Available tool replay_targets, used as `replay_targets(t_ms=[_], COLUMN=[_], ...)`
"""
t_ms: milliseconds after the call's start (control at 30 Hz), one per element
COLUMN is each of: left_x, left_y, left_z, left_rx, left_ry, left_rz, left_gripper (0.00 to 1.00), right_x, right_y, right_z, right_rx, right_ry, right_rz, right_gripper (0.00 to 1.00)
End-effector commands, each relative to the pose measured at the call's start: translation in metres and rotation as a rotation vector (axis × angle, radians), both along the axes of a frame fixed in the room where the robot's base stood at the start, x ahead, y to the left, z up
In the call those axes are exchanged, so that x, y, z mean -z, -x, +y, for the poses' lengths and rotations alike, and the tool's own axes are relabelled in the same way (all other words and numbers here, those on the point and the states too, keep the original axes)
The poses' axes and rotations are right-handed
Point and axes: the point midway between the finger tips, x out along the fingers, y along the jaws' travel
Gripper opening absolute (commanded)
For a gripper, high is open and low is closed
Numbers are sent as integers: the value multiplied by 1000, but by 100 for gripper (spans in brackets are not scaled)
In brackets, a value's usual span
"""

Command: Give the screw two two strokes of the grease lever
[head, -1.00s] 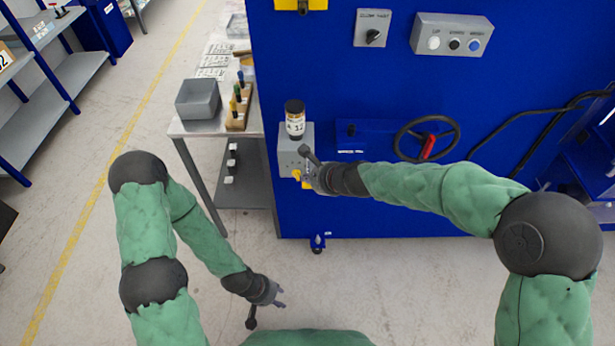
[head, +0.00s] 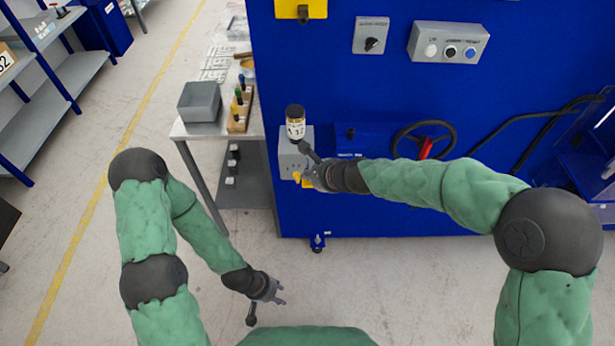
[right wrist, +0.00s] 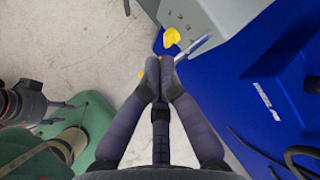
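The grease unit is a grey box (head: 290,155) on the blue machine's left front, with a dark-capped bottle (head: 295,123) on top. Its bottle label is too small to read surely. A yellow part (head: 297,176) shows low on the box; in the right wrist view a yellow end (right wrist: 172,37) lies beside a thin silver rod (right wrist: 200,44). My right gripper (head: 306,175) is at the box's lower front. In the wrist view its fingertips (right wrist: 159,68) are together, close to the rod; I cannot tell if they touch it. My left gripper (head: 280,291) is open and empty, low over the floor.
The blue machine (head: 400,215) carries a button box (head: 449,42), a selector switch (head: 371,36) and a black handwheel (head: 424,141). A side table with a grey bin (head: 199,101) stands left of it. The floor (head: 90,265) at left is clear.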

Motion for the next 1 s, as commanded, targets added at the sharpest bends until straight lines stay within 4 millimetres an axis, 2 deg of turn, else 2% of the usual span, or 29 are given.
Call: replay_targets(t_ms=[100,533,1000], left_x=[-6,-9,-48], left_y=[0,0,0], left_z=[0,0,0], left_rx=[0,0,0], left_ry=[0,0,0], left_rz=[0,0,0], left_gripper=[40,40,40], right_x=[-6,-9,-50], right_y=[0,0,0], right_z=[0,0,0], right_rx=[0,0,0], right_ry=[0,0,0], right_rz=[0,0,0], right_gripper=[0,0,0])
